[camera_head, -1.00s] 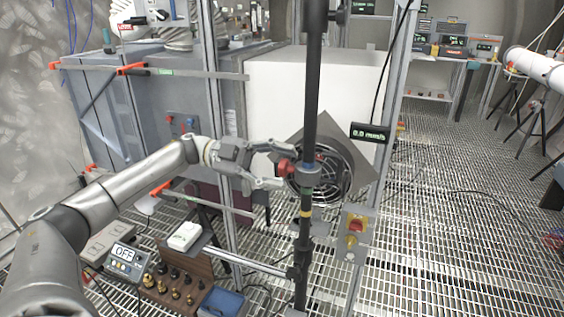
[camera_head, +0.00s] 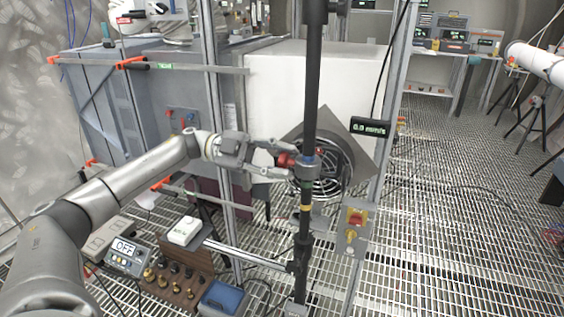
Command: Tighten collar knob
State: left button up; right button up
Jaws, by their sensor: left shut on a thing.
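The collar (camera_head: 308,168) sits around the dark upright pole (camera_head: 311,95), in front of a round fan grille. Its red knob (camera_head: 286,160) points left from the collar. My left gripper (camera_head: 284,162) comes in from the left with its fingers around the red knob, and is shut on it. The fingers partly hide the knob. My right gripper does not show.
A display (camera_head: 371,129) reading about 0.0 mm/s hangs right of the pole. A red-and-yellow switch box (camera_head: 354,229) is below it. A wooden rack (camera_head: 178,278) of several fittings and a blue box (camera_head: 222,299) stand below my arm. The grated floor (camera_head: 450,230) at right is mostly clear.

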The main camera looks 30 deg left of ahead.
pick_arm(q)
jog(key=m+b, duration=0.6)
jog(key=shift+f, duration=0.2)
jog(key=m+b, duration=0.2)
jog(key=m, duration=0.1)
jog(key=shift+r+m+b, duration=0.15)
jog(key=shift+m+b, duration=0.65)
jog(key=shift+m, duration=0.1)
jog(key=o, duration=1)
jog(key=shift+o, duration=0.2)
jog(key=shift+a, duration=0.1)
jog(key=v, duration=1.2)
